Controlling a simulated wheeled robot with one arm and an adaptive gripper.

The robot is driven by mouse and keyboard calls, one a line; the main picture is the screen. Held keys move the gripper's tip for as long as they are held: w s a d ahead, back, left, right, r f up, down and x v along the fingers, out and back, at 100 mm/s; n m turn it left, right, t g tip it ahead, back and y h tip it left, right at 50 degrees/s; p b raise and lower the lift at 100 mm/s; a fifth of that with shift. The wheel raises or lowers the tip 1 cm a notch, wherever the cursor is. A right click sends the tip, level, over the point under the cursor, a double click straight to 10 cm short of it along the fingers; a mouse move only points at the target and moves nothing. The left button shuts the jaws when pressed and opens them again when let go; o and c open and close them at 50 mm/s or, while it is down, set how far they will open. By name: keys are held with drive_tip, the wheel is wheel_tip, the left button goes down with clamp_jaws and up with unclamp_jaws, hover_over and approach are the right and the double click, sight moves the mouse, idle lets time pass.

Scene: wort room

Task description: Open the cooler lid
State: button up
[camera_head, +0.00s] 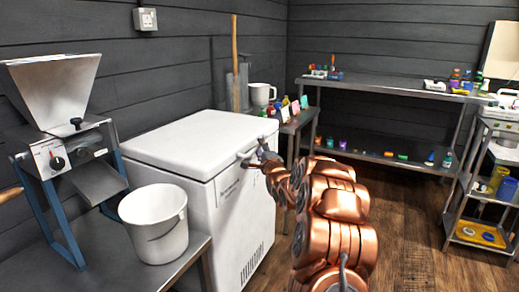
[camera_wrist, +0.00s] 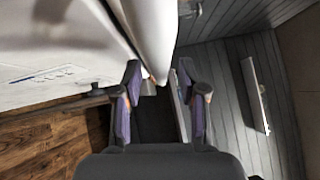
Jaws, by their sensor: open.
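The white chest cooler (camera_head: 232,215) stands against the left wall. Its lid (camera_head: 195,140) lies flat and closed on top. My gripper (camera_head: 262,155) is at the cooler's front, near the right end of the lid's front edge, by a small pale handle (camera_head: 246,153). In the wrist view, the lid edge (camera_wrist: 150,35) runs down toward my gripper (camera_wrist: 160,80), whose two fingers are apart. The cooler's front face (camera_wrist: 40,70) lies to the left. I cannot tell whether either finger touches the lid or handle.
A white bucket (camera_head: 155,222) and a grain mill (camera_head: 65,150) stand left of the cooler. A small side table (camera_head: 300,122) stands close behind its right side. A long steel shelf (camera_head: 385,88) lines the back wall. Wooden floor (camera_head: 405,225) is clear to the right.

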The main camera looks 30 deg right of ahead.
drive_tip(key=shift+x, duration=0.8)
clamp_jaws()
